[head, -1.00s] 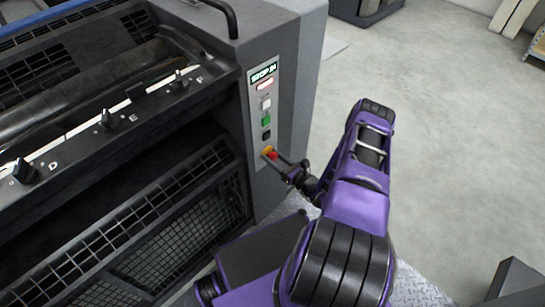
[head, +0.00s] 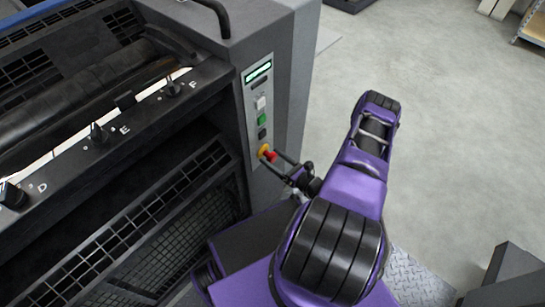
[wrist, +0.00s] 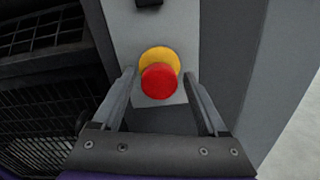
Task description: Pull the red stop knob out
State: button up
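The red stop knob (head: 271,156) sits on a yellow collar (head: 263,150) at the lower end of the control panel. In the wrist view the round red knob (wrist: 160,81) stands out in front of its yellow collar (wrist: 160,58). My gripper (head: 277,160) reaches the knob from the lower right. In the wrist view my gripper (wrist: 160,74) is open, with one finger on each side of the knob and a visible gap on both sides. The panel's display (head: 258,71) is lit green, its text too small to read.
Above the knob the panel has a green button (head: 262,119), a white button (head: 260,103) and dark ones. The dark machine front with dials (head: 97,132) and a mesh guard (head: 150,225) lies to the left. Open floor (head: 460,120) lies to the right.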

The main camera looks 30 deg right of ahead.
dwell(0.3)
jog(key=v, duration=1.7)
jog(key=shift+s, duration=0.15)
jog(key=shift+r, duration=0.1)
